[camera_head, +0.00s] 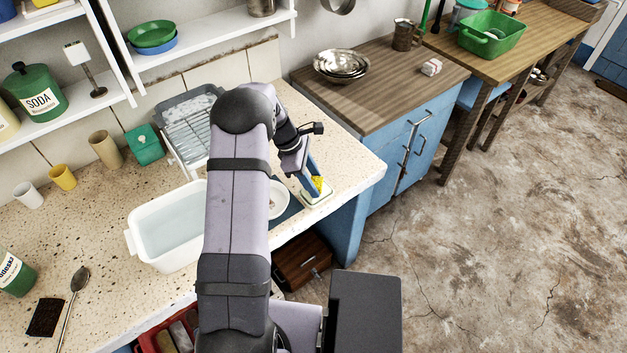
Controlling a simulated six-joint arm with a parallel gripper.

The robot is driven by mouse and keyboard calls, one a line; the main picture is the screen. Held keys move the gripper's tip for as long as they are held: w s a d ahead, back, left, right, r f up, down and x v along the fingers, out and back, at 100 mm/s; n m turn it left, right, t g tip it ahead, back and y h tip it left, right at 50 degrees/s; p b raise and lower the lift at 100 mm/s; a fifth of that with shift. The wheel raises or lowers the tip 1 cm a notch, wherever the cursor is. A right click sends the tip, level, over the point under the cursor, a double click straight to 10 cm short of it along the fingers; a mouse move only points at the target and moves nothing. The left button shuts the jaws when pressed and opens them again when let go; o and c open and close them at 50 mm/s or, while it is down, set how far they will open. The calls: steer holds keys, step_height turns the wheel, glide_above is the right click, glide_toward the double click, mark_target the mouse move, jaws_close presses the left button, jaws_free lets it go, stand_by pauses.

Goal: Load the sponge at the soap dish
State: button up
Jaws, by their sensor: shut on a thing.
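My gripper (316,182) is at the right end of the speckled counter, pointing down, and is shut on a small yellow sponge (319,185). A pale, low dish (321,198), which looks like the soap dish, sits directly under the sponge near the counter's front edge. The sponge is at or just above the dish; I cannot tell whether they touch. My gripper hides part of both.
A white basin of water (165,262) stands left of my arm. A white plate (277,203) lies just left of the dish, partly behind my arm. A wire dish rack (190,125) stands at the back. The counter's front edge is close to the dish.

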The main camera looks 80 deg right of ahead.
steer(key=shift+r+p, duration=3.05)
steer(key=shift+r, duration=0.45)
steer(key=w+a+r+n, duration=0.1)
steer(key=w+a+r, duration=0.1)
steer(key=w+a, duration=1.1)
steer(key=w+a+r+n, duration=0.1)
steer(key=w+a+r, duration=0.1)
steer(key=w+a, duration=1.05)
steer(key=w+a+m, duration=0.1)
steer(key=w+a, duration=0.6)
steer(key=a, duration=0.5)
steer(key=w+a+m, duration=0.1)
steer(key=w+a, duration=0.6)
steer(key=a, duration=0.4)
steer(key=shift+w+a+r, duration=0.25)
steer(key=shift+a+r, duration=0.05)
steer(key=shift+a, duration=0.05)
